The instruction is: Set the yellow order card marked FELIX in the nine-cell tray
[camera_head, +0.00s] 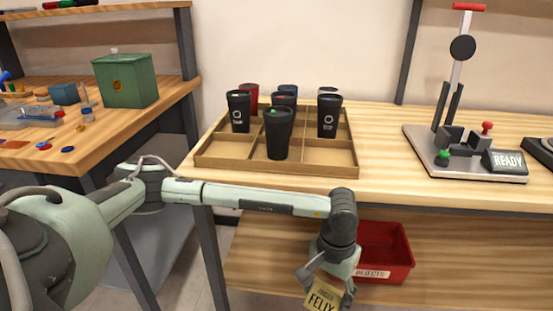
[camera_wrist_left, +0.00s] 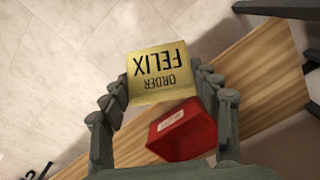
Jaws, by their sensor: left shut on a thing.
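The yellow order card marked FELIX (camera_head: 323,296) is in my left gripper (camera_head: 328,285), low in front of the workbench in the head view. In the left wrist view the card (camera_wrist_left: 158,72) sits between the two fingers of my left gripper (camera_wrist_left: 160,88), its lettering upside down. The nine-cell tray (camera_head: 215,157) is a wooden divided tray on the bench top, above and to the left of the card. Several dark cups and a red one stand in its cells. Some front cells, at left and right, look empty. My right gripper is not in view.
A red rejects bin (camera_head: 393,262) stands on the lower shelf under the bench; it also shows in the left wrist view (camera_wrist_left: 185,138). A laser marker stand (camera_head: 465,160) with a READY display is on the right. A green box (camera_head: 125,82) is on the left bench.

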